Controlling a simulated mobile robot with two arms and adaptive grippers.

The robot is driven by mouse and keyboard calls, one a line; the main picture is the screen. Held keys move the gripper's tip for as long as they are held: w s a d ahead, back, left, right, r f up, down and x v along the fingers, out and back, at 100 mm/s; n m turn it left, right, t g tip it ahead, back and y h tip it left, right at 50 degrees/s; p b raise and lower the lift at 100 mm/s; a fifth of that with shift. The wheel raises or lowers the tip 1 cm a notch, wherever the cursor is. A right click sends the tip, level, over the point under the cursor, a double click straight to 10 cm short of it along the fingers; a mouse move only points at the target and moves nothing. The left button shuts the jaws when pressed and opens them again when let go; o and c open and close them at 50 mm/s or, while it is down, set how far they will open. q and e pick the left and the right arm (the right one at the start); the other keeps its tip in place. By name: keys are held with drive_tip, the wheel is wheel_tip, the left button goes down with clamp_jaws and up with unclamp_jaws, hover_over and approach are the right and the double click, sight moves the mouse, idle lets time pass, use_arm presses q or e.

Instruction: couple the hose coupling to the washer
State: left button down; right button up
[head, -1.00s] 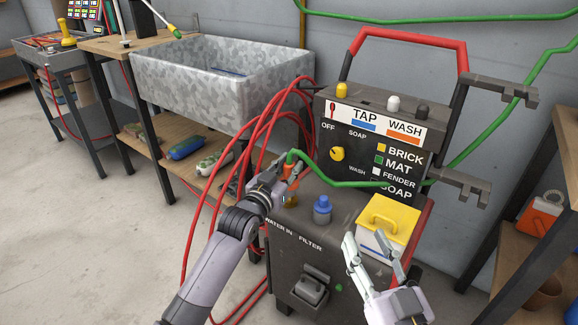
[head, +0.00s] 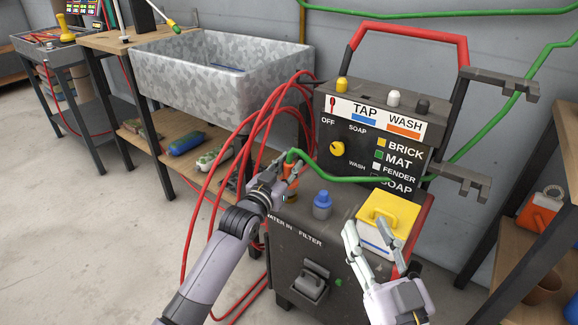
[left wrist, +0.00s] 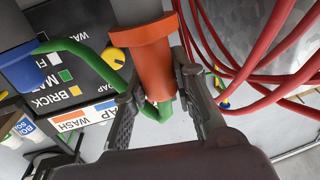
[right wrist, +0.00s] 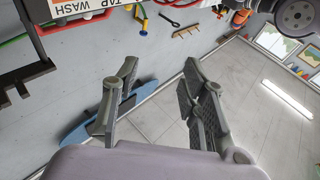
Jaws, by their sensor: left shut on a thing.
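The hose coupling (head: 292,170) is orange with a green hose bending out of its top. My left gripper (head: 277,180) is shut on it, and in the left wrist view the coupling (left wrist: 154,62) sits between the two fingers. The washer (head: 330,235) is a dark machine with a labelled panel. The coupling is upright over the washer's top deck by the WATER IN label. Whether it is seated on the inlet there is hidden by my gripper. My right gripper (head: 370,228) is open and empty in front of the yellow-lidded box.
A blue cap (head: 322,205) stands on the deck right of the coupling. The yellow-lidded box (head: 388,220) is further right. Red hoses (head: 262,135) loop close behind and left of my left arm. A metal sink (head: 220,75) stands at the left; open floor lies in front of it.

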use_arm(q)
drive_tip(key=shift+s+f, duration=0.1)
drive_tip(key=shift+f, duration=0.65)
use_arm(e)
drive_tip(key=shift+s+r, duration=0.35)
drive_tip(key=shift+r, duration=0.15)
use_arm(q)
drive_tip(key=c, duration=1.8)
unclamp_jaws()
drive_tip(key=o, duration=0.3)
drive_tip(key=shift+f, duration=0.1)
drive_tip(key=shift+o, duration=1.3)
drive_tip(key=shift+r, duration=0.2)
use_arm(e)
drive_tip(key=shift+w+r+t, duration=0.1)
drive_tip(key=shift+w+t, duration=0.15)
drive_tip(key=shift+t, duration=0.05)
drive_tip(key=shift+s, duration=0.15)
use_arm(q)
drive_tip(key=v, duration=1.1)
drive_tip(key=shift+s+a, duration=0.2)
drive_tip(key=shift+s, duration=0.15)
